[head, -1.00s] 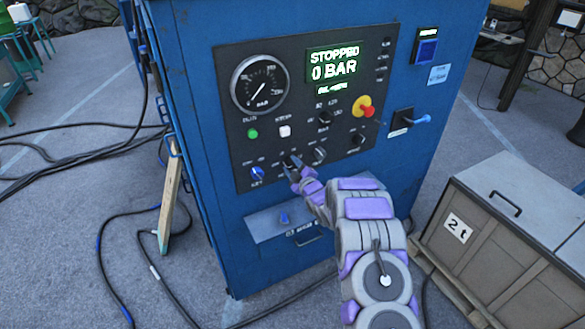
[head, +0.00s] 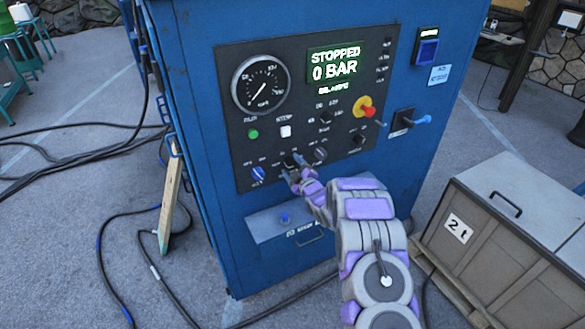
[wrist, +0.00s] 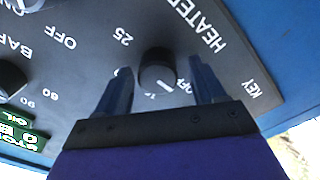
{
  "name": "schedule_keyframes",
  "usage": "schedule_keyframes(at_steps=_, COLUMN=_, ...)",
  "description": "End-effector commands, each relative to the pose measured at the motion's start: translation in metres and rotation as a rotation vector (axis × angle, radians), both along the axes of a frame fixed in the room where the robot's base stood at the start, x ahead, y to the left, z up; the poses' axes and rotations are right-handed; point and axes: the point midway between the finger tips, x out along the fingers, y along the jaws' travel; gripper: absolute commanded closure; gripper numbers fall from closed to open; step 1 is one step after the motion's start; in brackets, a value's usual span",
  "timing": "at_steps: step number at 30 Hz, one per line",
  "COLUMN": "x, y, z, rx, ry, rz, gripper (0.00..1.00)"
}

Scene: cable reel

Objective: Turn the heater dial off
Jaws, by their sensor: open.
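The heater dial (wrist: 157,68) is a round black knob on the dark panel, with "HEATER" printed beside it. A white mark shows on its lower right side in the wrist view, toward a partly covered "OFF" label. "25" is printed on its other side. My gripper (wrist: 160,75) is open, with one finger on each side of the dial. I cannot tell whether the fingers touch it. In the head view my gripper (head: 289,168) is at the lower middle of the panel and covers much of the dial.
A blue key switch (head: 258,174) is left of the gripper, and another dark knob (head: 320,154) is close on its right. A red-and-yellow stop button (head: 364,106) is higher right. The display (head: 335,65) reads "STOPPED 0 BAR". A drawer-like ledge (head: 268,226) is below.

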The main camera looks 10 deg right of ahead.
Motion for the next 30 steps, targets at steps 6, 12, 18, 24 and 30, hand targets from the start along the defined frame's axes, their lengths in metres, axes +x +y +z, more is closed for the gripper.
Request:
schedule_keyframes(at_steps=6, x=-0.015, y=-0.006, z=0.002, rx=0.001, ry=-0.002, rz=0.0, gripper=0.31)
schedule_keyframes(at_steps=12, x=-0.045, y=-0.016, z=0.001, rx=0.001, ry=0.001, rz=-0.001, gripper=0.31)
schedule_keyframes(at_steps=18, x=-0.078, y=-0.026, z=-0.001, rx=0.001, ry=0.004, rz=-0.001, gripper=0.31)
schedule_keyframes(at_steps=24, x=-0.112, y=-0.038, z=0.0, rx=0.0, ry=0.003, rz=-0.003, gripper=0.31)
schedule_keyframes(at_steps=30, x=-0.144, y=-0.047, z=-0.002, rx=-0.001, ry=0.006, rz=-0.001, gripper=0.31)
